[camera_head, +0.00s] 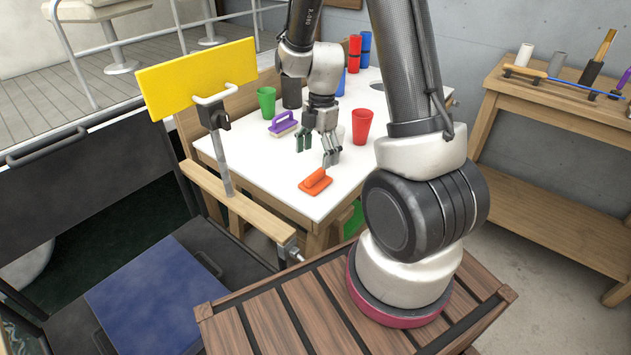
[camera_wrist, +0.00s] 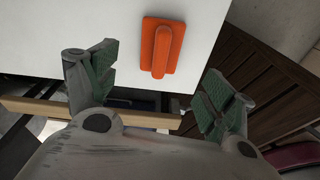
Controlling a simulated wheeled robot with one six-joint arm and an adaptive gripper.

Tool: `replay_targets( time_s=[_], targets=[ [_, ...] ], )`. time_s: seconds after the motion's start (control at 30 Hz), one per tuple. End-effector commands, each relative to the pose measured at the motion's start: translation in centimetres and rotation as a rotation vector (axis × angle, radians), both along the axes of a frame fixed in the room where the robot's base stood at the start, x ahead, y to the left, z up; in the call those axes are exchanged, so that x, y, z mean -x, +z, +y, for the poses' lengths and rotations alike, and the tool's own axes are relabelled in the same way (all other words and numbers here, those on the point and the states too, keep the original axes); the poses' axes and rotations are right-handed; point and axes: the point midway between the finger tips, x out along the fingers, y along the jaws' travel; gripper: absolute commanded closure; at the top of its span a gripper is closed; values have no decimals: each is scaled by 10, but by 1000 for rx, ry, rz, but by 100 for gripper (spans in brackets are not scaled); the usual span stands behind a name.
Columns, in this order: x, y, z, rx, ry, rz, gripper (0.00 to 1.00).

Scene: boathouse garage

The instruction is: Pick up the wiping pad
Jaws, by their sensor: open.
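An orange wiping pad (camera_head: 315,183) with a raised handle lies flat on the white table top near its front edge. In the wrist view the orange pad (camera_wrist: 162,47) shows in full, beyond the fingertips and between them from side to side. A second pad, purple with a pale underside (camera_head: 284,126), lies further back and left. My gripper (camera_head: 317,151) is open and empty, just behind the orange pad in the head view and apart from it. Its two green-padded fingers spread wide in the wrist view (camera_wrist: 160,72).
The white table (camera_head: 260,175) also holds a green cup (camera_head: 267,102), a red cup (camera_head: 362,126) right of my gripper, a dark cup (camera_head: 291,93) and stacked cups at the back. A yellow board (camera_head: 195,78) stands left. A wooden workbench (camera_head: 530,92) is at right.

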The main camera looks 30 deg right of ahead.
Motion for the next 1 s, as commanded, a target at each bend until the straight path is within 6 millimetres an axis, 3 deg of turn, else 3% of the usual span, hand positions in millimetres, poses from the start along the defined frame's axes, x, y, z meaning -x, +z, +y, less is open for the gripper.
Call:
replay_targets(
  time_s=[0.23,0.7,0.97,1.0],
  targets=[
    [-1,-10,1,-6,153,-23,17],
    [4,-74,5,-6,150,-22,17],
    [3,-78,6,-5,150,-25,17],
    [3,-78,6,-5,150,-25,21]
  ],
)
